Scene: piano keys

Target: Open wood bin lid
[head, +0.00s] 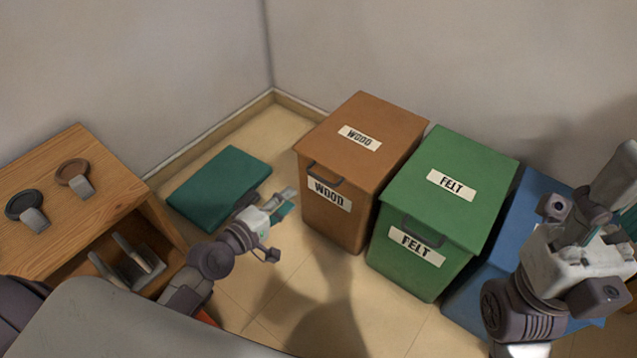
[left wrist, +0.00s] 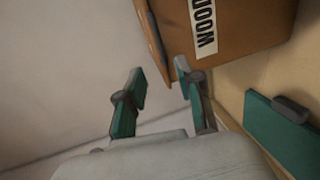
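The wood bin (head: 335,218) is a brown box with WOOD labels, standing near the wall corner. Its lid (head: 375,117) lies flat and closed, with a dark handle (head: 325,173) at the front edge. My left gripper (head: 285,203) is in the air just left of the bin's front, apart from the handle. In the left wrist view, the gripper (left wrist: 160,72) has its two teal fingers spread with nothing between them. The bin (left wrist: 240,35) and its lid edge (left wrist: 152,45) are just beyond the fingertips. My right arm is at the right edge; its fingers cannot be made out clearly.
A green FELT bin (head: 420,262) stands close to the wood bin's right, and a blue bin (head: 520,235) is beyond it. A teal panel with a dark handle (head: 218,188) lies left of my left gripper. A wooden cabinet (head: 110,185) is at the left. Floor before the bins is clear.

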